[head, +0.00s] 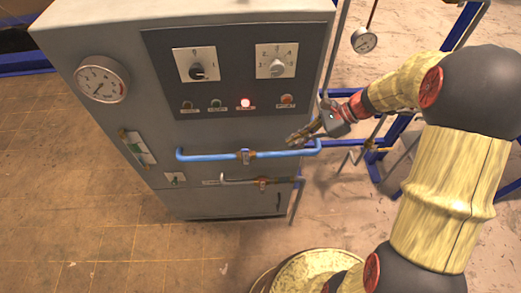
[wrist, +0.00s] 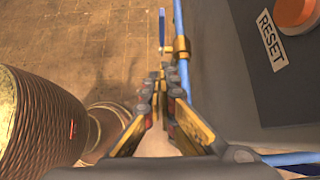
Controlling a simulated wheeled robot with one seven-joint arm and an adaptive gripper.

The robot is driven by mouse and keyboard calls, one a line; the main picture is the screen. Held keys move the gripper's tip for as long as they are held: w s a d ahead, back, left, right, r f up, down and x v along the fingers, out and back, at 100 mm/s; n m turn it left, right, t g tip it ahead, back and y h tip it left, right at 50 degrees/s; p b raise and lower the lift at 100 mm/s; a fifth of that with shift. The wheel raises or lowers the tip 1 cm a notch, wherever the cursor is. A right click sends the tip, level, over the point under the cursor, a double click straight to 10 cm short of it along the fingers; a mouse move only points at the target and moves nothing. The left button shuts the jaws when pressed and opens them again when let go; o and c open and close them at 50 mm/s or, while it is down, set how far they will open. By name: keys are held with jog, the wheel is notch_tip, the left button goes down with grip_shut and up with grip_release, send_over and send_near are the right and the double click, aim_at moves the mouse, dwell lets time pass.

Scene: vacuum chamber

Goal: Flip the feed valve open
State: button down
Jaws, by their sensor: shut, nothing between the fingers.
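A blue pipe (head: 205,157) runs across the front of the grey cabinet and carries a brass valve (head: 246,156) near its middle. This looks like the feed valve, but no label naming it is readable. In the wrist view the brass valve (wrist: 180,47) sits beyond my fingertips, with a blue lever (wrist: 162,28) beside it, roughly parallel to the pipe. My gripper (head: 294,138) is shut and empty near the pipe's right end, pointing left. In the wrist view my gripper (wrist: 158,78) shows its fingers together, beside the pipe and apart from the lever.
Blue frame bars stand at right. Floor in front is clear.

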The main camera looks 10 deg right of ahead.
jog(key=shift+w+f, duration=0.1)
jog(key=shift+w, duration=0.1)
jog(key=shift+s, duration=0.15)
jog(key=b, duration=0.2)
send_near(246, 160)
notch_tip(246, 160, down, 4)
jog(key=d, duration=0.2)
jog(key=a, duration=0.4)
jog(key=shift+a+f, duration=0.1)
